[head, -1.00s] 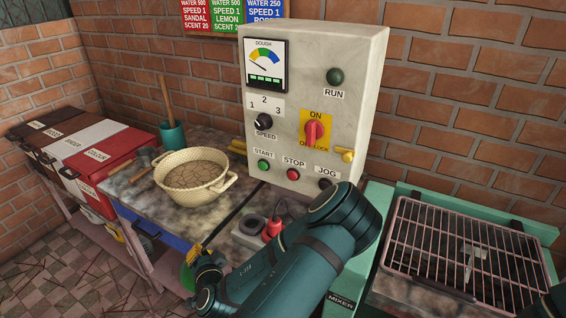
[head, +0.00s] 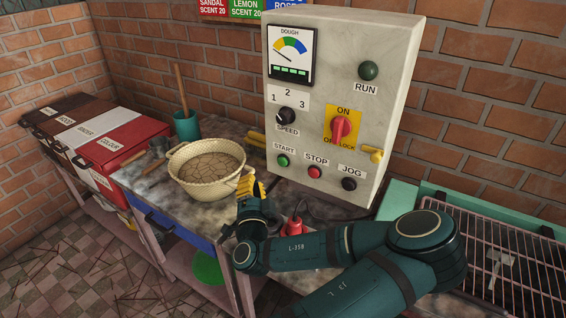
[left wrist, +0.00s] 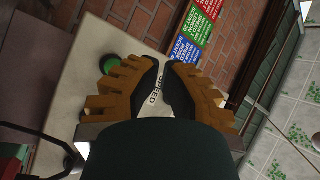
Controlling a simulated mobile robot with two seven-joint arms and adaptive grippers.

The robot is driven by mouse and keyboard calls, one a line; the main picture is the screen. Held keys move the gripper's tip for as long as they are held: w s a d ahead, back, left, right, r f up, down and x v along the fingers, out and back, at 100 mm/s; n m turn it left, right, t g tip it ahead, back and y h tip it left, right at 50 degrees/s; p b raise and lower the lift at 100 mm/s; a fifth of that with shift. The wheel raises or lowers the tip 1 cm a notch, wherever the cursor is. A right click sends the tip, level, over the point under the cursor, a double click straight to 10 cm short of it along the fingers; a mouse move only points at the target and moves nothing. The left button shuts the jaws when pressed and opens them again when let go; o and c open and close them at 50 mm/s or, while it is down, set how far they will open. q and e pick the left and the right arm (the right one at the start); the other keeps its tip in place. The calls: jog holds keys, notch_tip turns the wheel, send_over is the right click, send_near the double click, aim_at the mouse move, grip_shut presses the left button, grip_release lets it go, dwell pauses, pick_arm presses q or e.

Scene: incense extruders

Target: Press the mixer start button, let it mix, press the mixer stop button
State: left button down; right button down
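The mixer control panel (head: 391,105) is a pale upright box with a green START button (head: 283,160), a red STOP button (head: 315,172) and a black JOG button (head: 349,183) along its lower front. Its RUN lamp (head: 368,70) is dark green. My left gripper (head: 252,188) has yellow fingers and is left of and below START, beside the bowl, apart from the buttons. In the left wrist view, its fingertips (left wrist: 163,64) are nearly together with nothing between them. A green button (left wrist: 110,66) and the SPEED label show beyond the fingers. My right gripper is not in view.
A cream bowl (head: 180,184) of brown dough stands on the worktop close to my gripper. A red-topped object (head: 293,228) is behind my forearm. A metal grate (head: 528,252) lies at right. Yellow fittings (head: 372,153) stick out near the panel's sides.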

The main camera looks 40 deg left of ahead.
aim_at(283, 162)
pick_arm(q)
jog(key=shift+w, duration=0.1)
jog(key=w+a, duration=0.1)
jog(key=w, duration=0.7)
jog(key=shift+w, duration=0.3)
jog(key=shift+w, duration=0.1)
dwell(1.2)
jog(key=shift+w, duration=0.35)
